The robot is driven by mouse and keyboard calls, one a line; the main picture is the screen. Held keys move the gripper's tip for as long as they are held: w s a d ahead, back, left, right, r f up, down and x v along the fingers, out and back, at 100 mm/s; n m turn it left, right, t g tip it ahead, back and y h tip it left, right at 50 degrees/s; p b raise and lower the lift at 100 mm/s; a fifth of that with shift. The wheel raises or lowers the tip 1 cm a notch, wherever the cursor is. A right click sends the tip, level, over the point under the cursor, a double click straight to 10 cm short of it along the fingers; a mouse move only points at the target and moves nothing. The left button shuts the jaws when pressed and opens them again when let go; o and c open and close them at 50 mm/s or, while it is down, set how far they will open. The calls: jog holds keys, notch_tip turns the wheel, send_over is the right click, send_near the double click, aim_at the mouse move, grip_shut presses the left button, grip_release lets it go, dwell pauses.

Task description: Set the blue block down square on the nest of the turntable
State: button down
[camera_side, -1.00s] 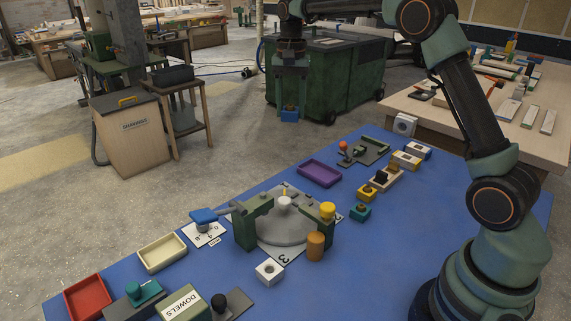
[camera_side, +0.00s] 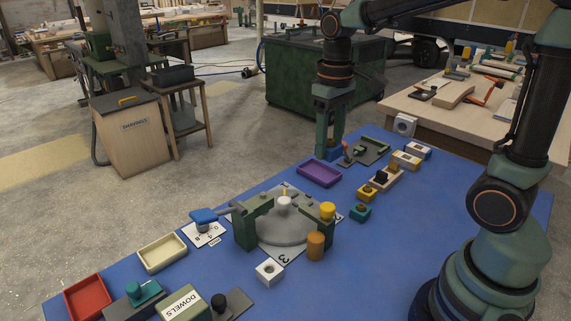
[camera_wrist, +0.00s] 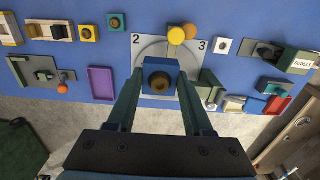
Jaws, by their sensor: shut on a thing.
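My gripper (camera_side: 333,146) is shut on the blue block (camera_side: 333,154), which hangs low between the fingertips near the table's far edge, just beyond the purple tray. In the wrist view the blue block (camera_wrist: 160,66) sits between both fingers, with a round brown feature in its face. The turntable (camera_side: 290,232) is a grey disc on a white numbered card, to the left of and nearer than my gripper. A green frame and a white centre post with a yellow pin stand at it. In the wrist view the turntable (camera_wrist: 147,46) is partly hidden behind the block. I cannot make out the nest clearly.
A purple tray (camera_side: 319,173) and a fixture with an orange-knobbed lever (camera_side: 345,147) are close to my gripper. A yellow-topped post (camera_side: 327,211) and an orange cylinder (camera_side: 315,245) stand at the turntable's right. The blue table's right middle (camera_side: 430,210) is clear.

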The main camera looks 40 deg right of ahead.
send_over(349, 239)
notch_tip(349, 239, down, 2)
notch_tip(349, 239, down, 15)
jog(key=shift+f, duration=2.35)
jog(key=shift+c, duration=1.5)
grip_release()
jog(key=shift+f, duration=0.1)
